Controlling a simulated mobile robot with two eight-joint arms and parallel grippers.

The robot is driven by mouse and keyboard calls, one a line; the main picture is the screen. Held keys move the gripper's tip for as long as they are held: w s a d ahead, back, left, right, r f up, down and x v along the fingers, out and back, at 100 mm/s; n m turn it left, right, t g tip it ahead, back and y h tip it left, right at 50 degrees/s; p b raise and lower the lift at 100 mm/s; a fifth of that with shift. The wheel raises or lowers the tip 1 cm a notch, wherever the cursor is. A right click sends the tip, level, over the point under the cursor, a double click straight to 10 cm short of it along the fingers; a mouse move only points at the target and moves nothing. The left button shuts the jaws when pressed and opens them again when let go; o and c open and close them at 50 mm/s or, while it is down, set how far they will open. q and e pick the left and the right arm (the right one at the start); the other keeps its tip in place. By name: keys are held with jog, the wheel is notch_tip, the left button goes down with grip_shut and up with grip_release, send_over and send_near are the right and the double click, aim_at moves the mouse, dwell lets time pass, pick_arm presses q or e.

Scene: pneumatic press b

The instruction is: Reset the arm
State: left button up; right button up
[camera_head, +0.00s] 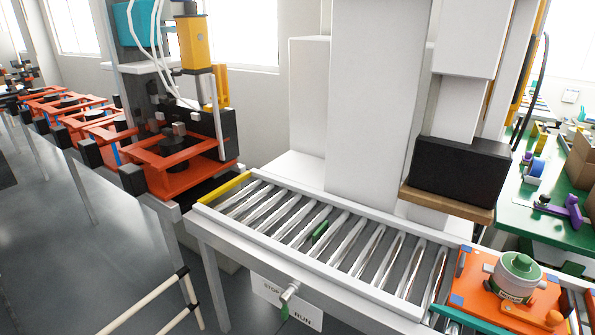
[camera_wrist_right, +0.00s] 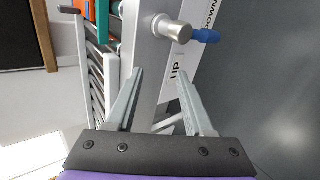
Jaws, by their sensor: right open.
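My right gripper (camera_wrist_right: 160,73) shows in the right wrist view with its two grey fingers apart and nothing between them. Past the fingertips is a light grey conveyor rail (camera_wrist_right: 143,70) with a metal knob (camera_wrist_right: 171,29) and a blue-tipped lever (camera_wrist_right: 205,36). The fingers look apart from the knob and lever. A white plate (camera_wrist_right: 190,68) beside the lever reads UP and DOWN. Neither gripper shows in the head view, and my left gripper is in no view.
A roller conveyor (camera_head: 255,237) runs across the head view, with a green-handled lever (camera_head: 285,302) and STOP/RUN plate on its front. An orange fixture (camera_head: 473,286) carries a green-topped part (camera_head: 517,275) at right. Orange frames (camera_head: 184,163) stand left. A black block (camera_head: 460,172) is above the conveyor.

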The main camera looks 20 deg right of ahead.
jog(key=s+a+f+m+g+y, duration=0.15)
jog(key=a+m+y, duration=0.25)
jog(key=a, duration=0.4)
jog(key=s+a+m+g+y, duration=0.1)
jog(key=s+a+m+y, duration=0.3)
jog(key=a, duration=0.4)
pick_arm(q)
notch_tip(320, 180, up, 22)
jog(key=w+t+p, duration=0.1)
jog(key=p, duration=1.8)
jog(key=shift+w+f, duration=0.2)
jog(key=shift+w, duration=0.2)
pick_arm(e)
notch_tip(320, 180, up, 22)
jog(key=w+m+t, duration=0.1)
jog(key=w, duration=0.1)
jog(key=shift+w+a+f, duration=0.15)
jog(key=shift+a+f, duration=0.1)
jog(key=shift+a, duration=0.2)
